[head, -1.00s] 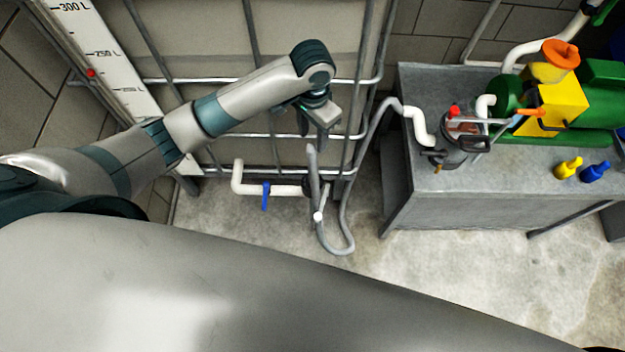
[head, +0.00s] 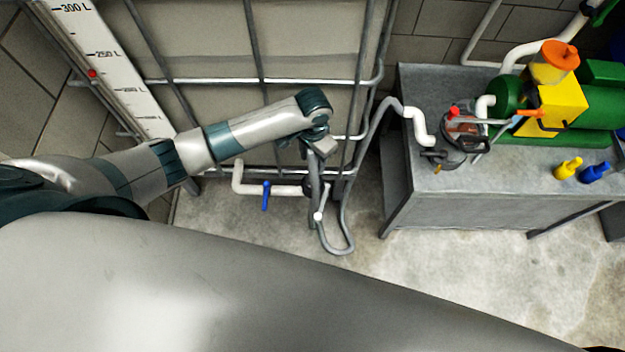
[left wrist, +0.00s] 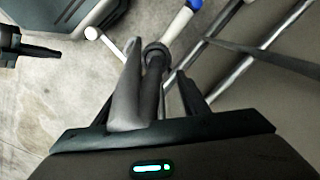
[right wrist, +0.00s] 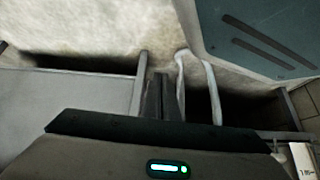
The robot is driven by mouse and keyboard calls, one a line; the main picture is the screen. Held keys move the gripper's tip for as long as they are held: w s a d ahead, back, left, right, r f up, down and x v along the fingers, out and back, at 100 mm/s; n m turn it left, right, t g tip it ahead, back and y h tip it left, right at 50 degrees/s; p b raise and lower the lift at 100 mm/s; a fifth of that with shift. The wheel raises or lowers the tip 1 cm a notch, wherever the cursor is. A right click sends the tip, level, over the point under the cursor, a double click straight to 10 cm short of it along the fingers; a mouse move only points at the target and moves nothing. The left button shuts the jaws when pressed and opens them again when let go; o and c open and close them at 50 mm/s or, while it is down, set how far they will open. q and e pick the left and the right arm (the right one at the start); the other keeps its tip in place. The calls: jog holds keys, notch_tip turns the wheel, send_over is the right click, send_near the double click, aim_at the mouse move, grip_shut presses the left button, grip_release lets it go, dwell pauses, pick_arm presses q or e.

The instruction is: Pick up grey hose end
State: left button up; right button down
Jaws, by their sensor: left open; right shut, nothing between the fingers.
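The grey hose (head: 346,215) runs from a white elbow on the bench down into a loop near the floor, and its free end part rises beside the tank frame. My left gripper (head: 316,160) is over the top of that end part and hides its tip in the head view. In the left wrist view the grey hose end (left wrist: 126,95) stands between the open fingers of my left gripper (left wrist: 150,90), nearer the left finger. The fingers are not closed on it. My right gripper (right wrist: 158,98) is shut and empty in the right wrist view. It is not in the head view.
A white pipe (head: 285,190) with a blue valve handle (head: 265,196) lies just left of the hose end. Metal tank frame bars (head: 255,80) stand behind. A grey bench (head: 440,190) at right carries a filter (head: 462,140) and a green and yellow pump (head: 560,105).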

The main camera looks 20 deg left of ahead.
aim_at(312, 168)
dwell(0.3)
pick_arm(q)
jog(key=shift+s+f, duration=0.25)
jog(key=shift+f, duration=0.2)
jog(key=f, duration=0.1)
jog(key=s+f, duration=0.1)
jog(key=f, duration=0.1)
jog(key=shift+d+p, duration=0.15)
jog(key=shift+p, duration=0.2)
jog(key=shift+w+f, duration=0.1)
jog(key=shift+f, duration=0.55)
pick_arm(e)
jog(key=shift+s+d+f+g, duration=0.15)
jog(key=shift+s+d+f, duration=0.1)
jog(key=shift+s, duration=0.3)
jog(key=shift+s+d+f+g, duration=0.15)
jog(key=shift+s+f, duration=0.1)
jog(key=shift+s, duration=0.3)
jog(key=shift+w, duration=0.1)
pick_arm(q)
jog(key=shift+c, duration=0.3)
grip_shut()
pick_arm(e)
jog(key=shift+r, duration=0.1)
